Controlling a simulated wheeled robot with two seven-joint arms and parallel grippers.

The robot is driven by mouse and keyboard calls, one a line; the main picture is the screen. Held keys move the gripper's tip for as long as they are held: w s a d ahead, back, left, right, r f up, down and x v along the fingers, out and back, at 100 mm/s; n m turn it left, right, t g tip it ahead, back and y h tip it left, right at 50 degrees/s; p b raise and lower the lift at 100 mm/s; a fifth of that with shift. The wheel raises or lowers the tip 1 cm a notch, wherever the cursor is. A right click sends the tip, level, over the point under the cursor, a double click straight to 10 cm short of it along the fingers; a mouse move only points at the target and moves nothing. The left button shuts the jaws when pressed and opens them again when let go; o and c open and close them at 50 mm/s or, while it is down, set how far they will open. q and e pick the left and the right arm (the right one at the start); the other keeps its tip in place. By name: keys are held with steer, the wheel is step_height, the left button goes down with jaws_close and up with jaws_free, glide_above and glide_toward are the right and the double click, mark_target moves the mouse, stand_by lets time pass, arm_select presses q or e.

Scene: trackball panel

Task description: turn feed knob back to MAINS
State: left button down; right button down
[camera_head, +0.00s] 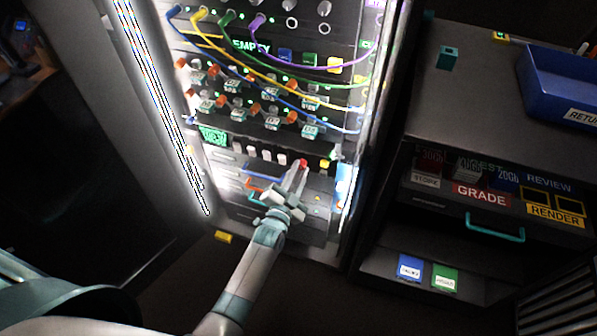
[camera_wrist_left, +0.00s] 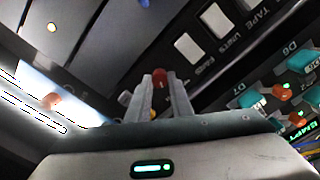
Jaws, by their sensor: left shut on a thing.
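My left gripper (camera_head: 297,172) reaches up to the lower part of the lit rack panel (camera_head: 225,160). It is shut on a small red knob, whose tip (camera_head: 304,162) shows between the fingertips. In the left wrist view the red knob (camera_wrist_left: 159,77) sits between the two fingers of the left gripper (camera_wrist_left: 159,88). I take it as the feed knob; its lettering and pointer direction cannot be read. My right gripper is in neither view.
White switches (camera_wrist_left: 188,49) lettered TAPE, UNITS and FANS sit beside the knob. Coloured cables (camera_head: 290,80) hang across the rack above. A shelf unit with a blue bin (camera_head: 545,85) stands at the right. A yellow block (camera_head: 223,237) lies below the rack.

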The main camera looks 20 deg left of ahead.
arm_select(q)
steer(key=n, duration=0.9)
steer(key=shift+n, duration=0.9)
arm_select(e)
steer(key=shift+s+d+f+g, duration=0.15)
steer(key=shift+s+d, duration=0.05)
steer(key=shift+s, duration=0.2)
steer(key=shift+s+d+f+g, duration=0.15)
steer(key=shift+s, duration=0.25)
arm_select(q)
steer(key=c, duration=1.6)
jaws_free()
